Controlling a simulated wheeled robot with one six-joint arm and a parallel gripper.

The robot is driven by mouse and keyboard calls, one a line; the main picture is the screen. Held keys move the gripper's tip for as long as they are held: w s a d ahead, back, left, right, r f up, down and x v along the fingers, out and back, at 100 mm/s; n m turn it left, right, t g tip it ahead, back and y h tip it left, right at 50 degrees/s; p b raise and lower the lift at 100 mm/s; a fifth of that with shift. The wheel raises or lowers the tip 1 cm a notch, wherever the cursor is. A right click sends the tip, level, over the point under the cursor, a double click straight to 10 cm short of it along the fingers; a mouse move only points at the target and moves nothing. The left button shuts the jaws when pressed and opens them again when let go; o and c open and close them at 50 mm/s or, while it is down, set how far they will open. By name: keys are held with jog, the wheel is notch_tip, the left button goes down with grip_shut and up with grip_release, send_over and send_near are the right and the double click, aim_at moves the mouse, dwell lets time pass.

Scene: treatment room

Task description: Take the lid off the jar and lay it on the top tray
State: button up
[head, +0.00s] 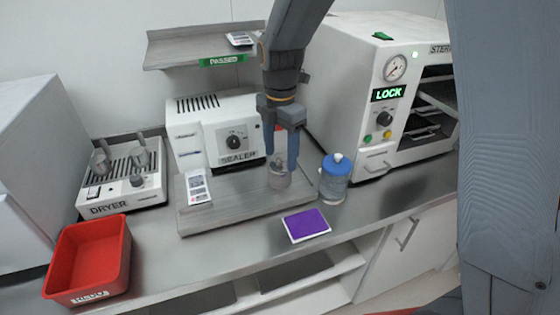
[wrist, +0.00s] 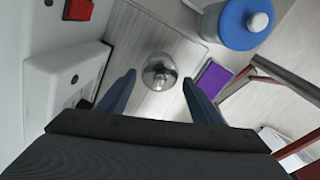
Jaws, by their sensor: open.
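The jar (head: 333,190) stands upright on the counter, right of the sealer's grey platform. Its blue lid (head: 337,165) with a white knob is on it, and the lid also shows at the top right of the wrist view (wrist: 236,28). My gripper (head: 281,164) is open, pointing down left of the jar. A small shiny, glassy object (head: 279,181) stands on the platform below my fingertips; in the wrist view it appears between the fingers (wrist: 160,72). I cannot tell whether they touch it. Trays (head: 437,103) show inside the open sterilizer at the right, partly hidden by my arm.
The sterilizer (head: 350,95) stands close behind the jar. The sealer (head: 215,130) is behind the grey platform (head: 235,205). A purple packet (head: 306,224) lies in front. A red bin (head: 88,258) and dryer (head: 125,180) are left. A shelf (head: 190,50) hangs above.

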aim_at(280, 159)
jog(key=shift+f, duration=0.65)
jog(key=c, duration=1.2)
jog(key=shift+s, duration=0.1)
jog(key=shift+c, duration=0.6)
jog(key=shift+f, duration=0.1)
notch_tip(280, 159, up, 10)
jog(key=shift+f+b, duration=0.2)
jog(key=shift+b, duration=1)
grip_shut()
jog(key=shift+r, duration=0.3)
